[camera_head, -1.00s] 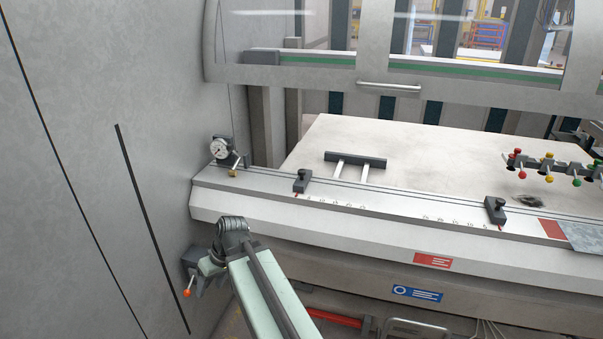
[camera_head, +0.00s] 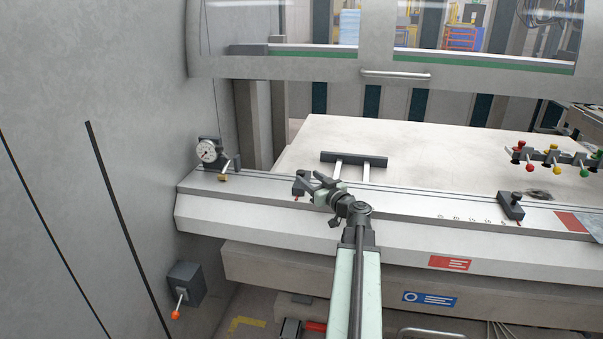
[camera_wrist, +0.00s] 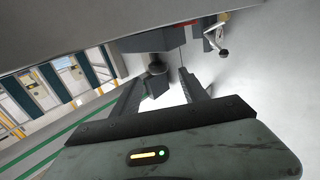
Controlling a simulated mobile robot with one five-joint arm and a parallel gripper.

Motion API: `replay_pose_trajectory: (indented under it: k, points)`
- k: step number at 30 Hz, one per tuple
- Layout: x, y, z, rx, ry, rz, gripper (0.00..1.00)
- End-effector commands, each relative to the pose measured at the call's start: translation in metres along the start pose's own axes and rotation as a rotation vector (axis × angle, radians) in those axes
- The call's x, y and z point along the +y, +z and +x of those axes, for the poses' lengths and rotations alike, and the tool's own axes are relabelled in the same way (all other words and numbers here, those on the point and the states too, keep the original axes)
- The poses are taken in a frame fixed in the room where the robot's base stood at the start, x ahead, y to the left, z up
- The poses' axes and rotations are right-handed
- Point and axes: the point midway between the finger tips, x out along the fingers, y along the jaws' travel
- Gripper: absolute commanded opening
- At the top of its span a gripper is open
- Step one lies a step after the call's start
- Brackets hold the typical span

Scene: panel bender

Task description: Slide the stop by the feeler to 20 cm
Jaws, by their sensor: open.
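The stop by the feeler (camera_head: 299,184) is a small dark block with a knob on the left part of the pale rail (camera_head: 250,190). The feeler (camera_head: 208,151), a dial gauge with a brass tip, stands at the rail's left end, apart from the stop. My gripper (camera_head: 316,183) is open just right of the stop.
A second dark stop (camera_head: 511,206) stands farther right on the rail. Coloured knobs (camera_head: 550,157) stand at the right. A wall lever box (camera_head: 186,285) is at lower left. The rail between feeler and left stop looks clear.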

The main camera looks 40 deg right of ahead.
Motion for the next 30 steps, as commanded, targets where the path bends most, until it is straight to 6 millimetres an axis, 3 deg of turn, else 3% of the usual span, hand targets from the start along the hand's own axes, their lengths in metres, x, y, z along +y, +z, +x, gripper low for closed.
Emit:
replay_pose_trajectory:
  k: [9,17,23,30]
  points:
    - [0.004,0.0,0.057,-0.001,0.002,0.001,0.52]
    - [0.003,0.0,0.06,-0.001,0.004,0.001,0.52]
    - [0.004,0.0,0.06,-0.001,0.004,0.001,0.02]
    - [0.004,0.0,0.059,-0.001,0.004,0.001,0.0]
